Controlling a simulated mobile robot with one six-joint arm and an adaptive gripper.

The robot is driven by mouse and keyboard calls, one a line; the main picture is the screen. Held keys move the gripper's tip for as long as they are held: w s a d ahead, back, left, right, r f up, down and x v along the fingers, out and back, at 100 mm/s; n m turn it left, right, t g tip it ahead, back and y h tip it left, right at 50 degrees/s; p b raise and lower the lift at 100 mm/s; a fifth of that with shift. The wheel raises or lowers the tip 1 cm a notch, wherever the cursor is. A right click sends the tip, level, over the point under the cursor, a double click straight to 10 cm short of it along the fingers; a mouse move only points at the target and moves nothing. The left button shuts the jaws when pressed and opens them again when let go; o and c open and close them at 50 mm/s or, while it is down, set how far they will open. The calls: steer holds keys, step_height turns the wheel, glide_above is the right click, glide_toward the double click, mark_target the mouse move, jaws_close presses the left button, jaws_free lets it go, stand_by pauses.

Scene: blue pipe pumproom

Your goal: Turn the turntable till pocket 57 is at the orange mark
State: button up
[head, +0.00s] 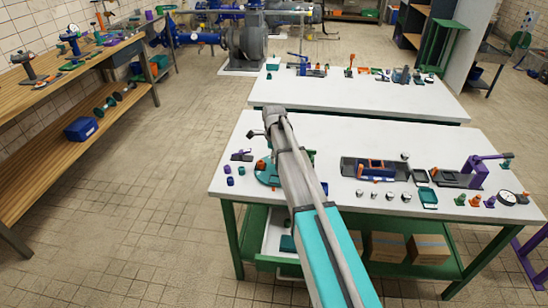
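The turntable looks to be the teal disc (266,176) on the left part of the near white table. It carries a small orange part near its upper left edge. My arm crosses in front of the disc and hides its right side. Pocket numbers and the orange mark are too small to read at this distance. My gripper (268,125) is at the far end of my arm, small and dark, seen from behind above the far edge of the near table, beyond the disc in the picture. Its fingers do not show clearly.
Purple and teal small parts (229,175) stand left of the disc. A second white table (350,95) stands behind.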

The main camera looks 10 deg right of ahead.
jaws_close()
steer(key=shift+a, duration=0.25)
